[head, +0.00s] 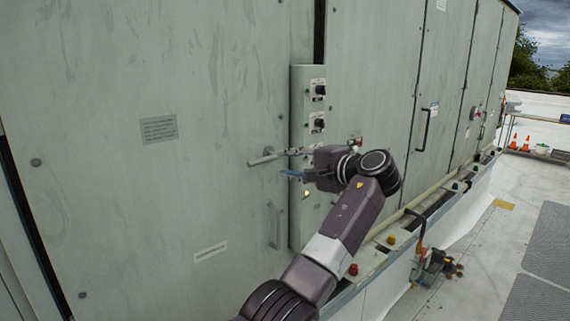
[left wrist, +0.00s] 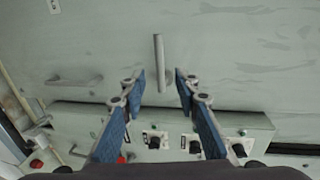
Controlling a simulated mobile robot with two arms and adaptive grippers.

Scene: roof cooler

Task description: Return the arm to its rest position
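My left arm rises from the bottom of the head view. Its left gripper (head: 289,163) is in front of the cooler's control box (head: 300,226), pointing left. The left wrist view shows its blue-padded fingers (left wrist: 160,84) spread apart, with nothing gripped. A grey lever handle (head: 262,160) sticks out from the cabinet door just left of the fingertips. In the left wrist view the handle (left wrist: 159,55) lines up with the gap between the fingers. Its near end reaches the fingertips in the picture; I cannot tell the depth. My right gripper is not in view.
The control box has black knobs (head: 318,124) and a lit amber lamp (head: 306,194). A vertical door handle (head: 425,130) stands further right. A pipe assembly with valves (head: 433,264) sits low at right. Orange cones (head: 526,143) stand far off. The roof floor (head: 485,255) at right is mostly open.

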